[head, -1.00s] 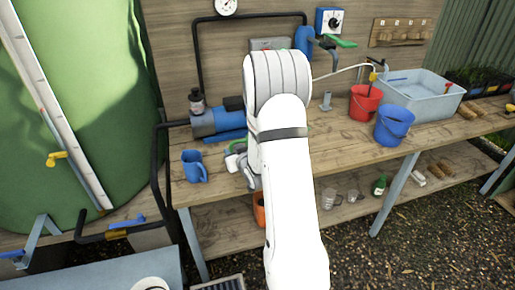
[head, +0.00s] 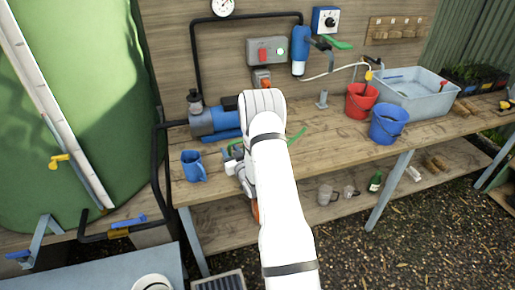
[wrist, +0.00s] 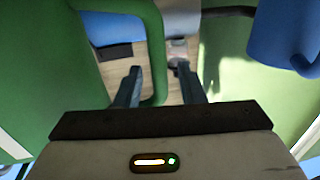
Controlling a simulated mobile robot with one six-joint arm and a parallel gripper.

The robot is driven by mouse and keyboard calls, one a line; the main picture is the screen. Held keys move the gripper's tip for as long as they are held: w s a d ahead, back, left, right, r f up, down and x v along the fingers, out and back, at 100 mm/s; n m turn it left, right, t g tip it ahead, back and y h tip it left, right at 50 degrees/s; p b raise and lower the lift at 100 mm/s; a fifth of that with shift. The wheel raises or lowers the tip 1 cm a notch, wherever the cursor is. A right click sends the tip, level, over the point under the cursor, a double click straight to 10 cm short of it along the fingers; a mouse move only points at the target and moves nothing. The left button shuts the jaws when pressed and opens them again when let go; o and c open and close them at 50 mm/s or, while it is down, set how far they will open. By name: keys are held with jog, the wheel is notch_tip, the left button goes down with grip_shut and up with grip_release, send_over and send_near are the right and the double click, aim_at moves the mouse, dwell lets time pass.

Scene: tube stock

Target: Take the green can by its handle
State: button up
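The green can is mostly hidden behind my arm in the head view. My gripper (wrist: 158,88) is open, with one fingertip on each side of the handle bar. The left finger is on the loop's inner side. I cannot tell whether either finger touches the handle. In the head view my gripper (head: 238,167) is low over the bench front, partly covered by the arm.
A blue jug (head: 193,166) stands left of my gripper on the wooden bench (head: 335,150). A blue pump (head: 213,122) is behind. Red (head: 361,103) and blue (head: 388,125) buckets and a grey basin (head: 420,98) stand to the right.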

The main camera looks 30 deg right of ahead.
jog(key=shift+w, duration=0.55)
jog(key=shift+c, duration=0.6)
grip_shut()
